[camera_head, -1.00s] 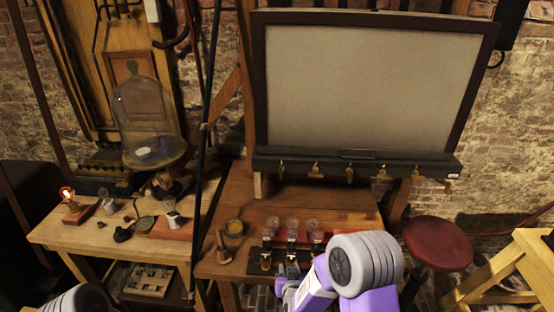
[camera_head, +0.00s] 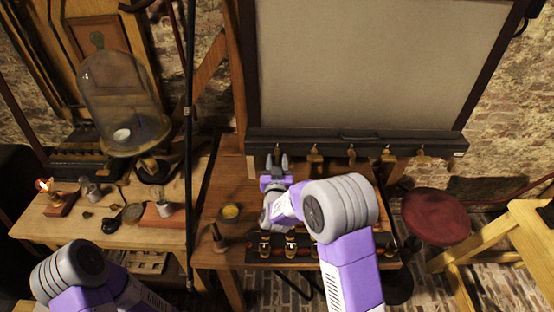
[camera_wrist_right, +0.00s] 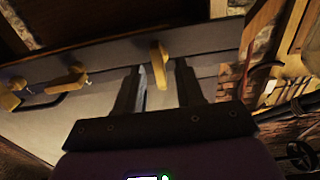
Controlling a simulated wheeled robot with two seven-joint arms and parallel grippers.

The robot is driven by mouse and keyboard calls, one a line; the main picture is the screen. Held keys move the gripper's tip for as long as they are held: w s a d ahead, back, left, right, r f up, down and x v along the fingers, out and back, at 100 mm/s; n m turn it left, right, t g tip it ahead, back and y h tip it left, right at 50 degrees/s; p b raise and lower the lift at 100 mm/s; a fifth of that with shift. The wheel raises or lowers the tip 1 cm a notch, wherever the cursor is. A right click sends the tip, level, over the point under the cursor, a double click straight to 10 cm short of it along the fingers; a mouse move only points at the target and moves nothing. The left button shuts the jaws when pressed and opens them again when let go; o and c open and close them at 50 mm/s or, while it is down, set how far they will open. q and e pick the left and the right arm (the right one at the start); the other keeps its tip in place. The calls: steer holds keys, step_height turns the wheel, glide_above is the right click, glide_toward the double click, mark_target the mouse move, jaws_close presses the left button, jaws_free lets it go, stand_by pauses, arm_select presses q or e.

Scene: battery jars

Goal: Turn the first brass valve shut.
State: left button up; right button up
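Several brass valves hang in a row along the dark rail below the pale board. The first brass valve, leftmost in the head view (camera_head: 277,150), is at the tips of my right gripper (camera_head: 277,163). In the right wrist view this valve (camera_wrist_right: 158,58) is a yellow lever that shows between and just beyond the fingertips of my right gripper (camera_wrist_right: 158,72). The fingers are apart, with a gap on either side of the lever; contact is not visible. My left arm shows at the lower left, but its gripper is out of frame.
Further valves (camera_head: 314,155) hang to the right along the rail (camera_head: 350,140). Below my right arm, jars (camera_head: 265,245) stand on the wooden table, partly hidden by the arm. A yellow dish (camera_head: 230,211) sits left of it. A red stool (camera_head: 436,215) stands at the right.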

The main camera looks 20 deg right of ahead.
steer(key=shift+w+d, duration=0.1)
steer(key=shift+w, duration=0.25)
steer(key=shift+c, duration=0.4)
jaws_close()
